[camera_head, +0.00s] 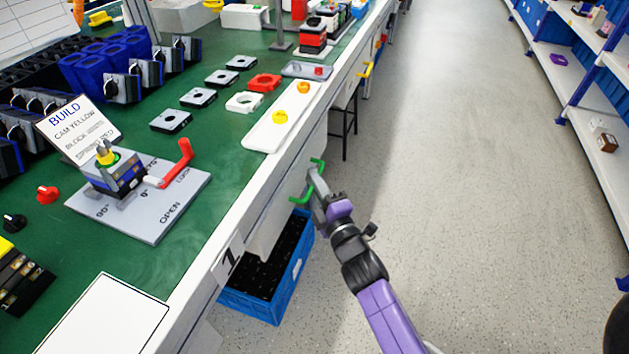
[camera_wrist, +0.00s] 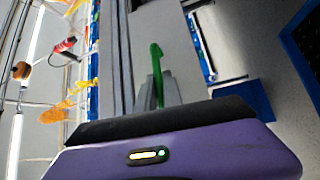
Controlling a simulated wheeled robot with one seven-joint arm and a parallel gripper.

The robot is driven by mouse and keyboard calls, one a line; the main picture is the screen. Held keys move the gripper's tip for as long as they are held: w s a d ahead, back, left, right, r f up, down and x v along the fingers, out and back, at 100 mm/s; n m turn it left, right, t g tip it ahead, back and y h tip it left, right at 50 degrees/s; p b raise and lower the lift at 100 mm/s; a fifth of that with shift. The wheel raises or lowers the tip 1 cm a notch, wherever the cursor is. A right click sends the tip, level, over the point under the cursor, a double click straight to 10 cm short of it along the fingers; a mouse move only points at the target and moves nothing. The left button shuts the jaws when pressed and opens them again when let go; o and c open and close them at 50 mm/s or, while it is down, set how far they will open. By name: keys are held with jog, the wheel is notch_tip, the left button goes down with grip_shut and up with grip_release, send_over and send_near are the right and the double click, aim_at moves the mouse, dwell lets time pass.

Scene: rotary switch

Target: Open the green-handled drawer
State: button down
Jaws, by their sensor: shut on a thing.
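The green handle (camera_head: 308,186) sits on the front of a pale drawer (camera_head: 277,219) under the workbench edge. My gripper (camera_head: 314,198) is at the handle from the aisle side, its fingers shut on the handle's near part. In the wrist view the green handle (camera_wrist: 157,75) runs up from between the two grey fingers (camera_wrist: 160,92). The drawer front (camera_wrist: 160,40) shows behind it as a pale panel. How far the drawer stands out from the bench is hard to tell.
A blue crate (camera_head: 262,312) is on the floor below the drawer. A yellow handle (camera_head: 367,69) is farther along the bench. The green bench top (camera_head: 215,130) carries a switch fixture (camera_head: 140,195) and parts. The aisle floor (camera_head: 470,200) to the right is clear up to the shelves.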

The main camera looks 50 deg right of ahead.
dwell(0.3)
jog(key=s+d+p, duration=0.3)
jog(key=s+d, duration=0.1)
jog(key=s, duration=0.7)
jog(key=s+d+p, duration=0.4)
jog(key=s, duration=0.8)
jog(key=shift+d, duration=0.1)
jog(key=c, duration=1.8)
grip_release()
jog(key=shift+o, duration=0.2)
jog(key=v, duration=0.7)
jog(key=shift+s, duration=0.35)
